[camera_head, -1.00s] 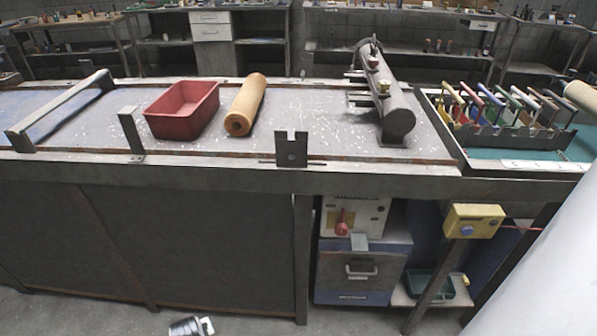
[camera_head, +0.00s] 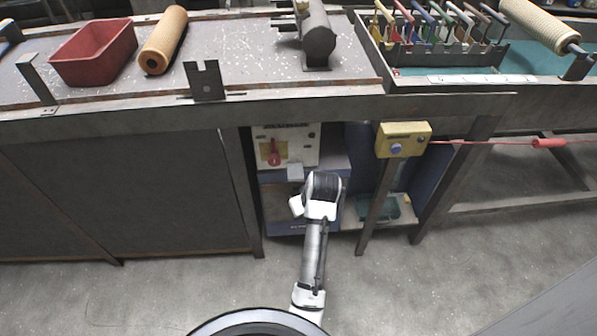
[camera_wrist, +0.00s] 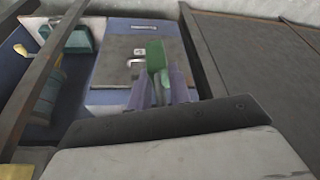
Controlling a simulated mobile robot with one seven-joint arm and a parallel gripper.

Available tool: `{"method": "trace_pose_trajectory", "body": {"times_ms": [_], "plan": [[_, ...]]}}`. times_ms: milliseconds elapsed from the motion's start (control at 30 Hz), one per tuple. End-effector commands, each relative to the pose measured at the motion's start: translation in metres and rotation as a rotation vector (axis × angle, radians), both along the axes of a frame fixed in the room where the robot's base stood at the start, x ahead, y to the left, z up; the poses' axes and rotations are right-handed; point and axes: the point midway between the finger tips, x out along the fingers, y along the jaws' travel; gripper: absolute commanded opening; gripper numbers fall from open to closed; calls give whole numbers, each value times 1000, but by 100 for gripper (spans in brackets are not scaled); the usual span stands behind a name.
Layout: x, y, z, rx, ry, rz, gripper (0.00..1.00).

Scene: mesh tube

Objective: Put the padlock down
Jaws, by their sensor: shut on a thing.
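A green block-like thing, which I take to be the padlock (camera_wrist: 155,54), shows in the wrist view. My gripper (camera_wrist: 161,80) is shut on it, with the purple-grey fingers on either side of its lower part. It is in front of the cabinet's grey drawer front; I cannot tell whether it touches it.
The cabinet panel has a red rotary handle (camera_head: 274,155). A yellow button box (camera_head: 403,139) is at the right on a post. A red tray (camera_head: 95,55), a tan roll (camera_head: 163,40) and a grey cylinder (camera_head: 318,38) are on the bench. The floor in front is clear.

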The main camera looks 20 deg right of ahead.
Motion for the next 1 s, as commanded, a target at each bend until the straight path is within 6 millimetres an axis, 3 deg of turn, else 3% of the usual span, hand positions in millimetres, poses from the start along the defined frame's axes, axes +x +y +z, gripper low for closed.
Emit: {"method": "trace_pose_trajectory", "body": {"times_ms": [100, 300, 367, 800, 1000], "plan": [[-13, -30, 31, -2, -19, 30, 0], [-19, -45, 53, 2, -28, 65, 0], [-9, -44, 55, 1, -28, 70, 0], [100, -31, 55, 1, -26, 65, 0], [120, -29, 53, 1, -27, 64, 0]]}}
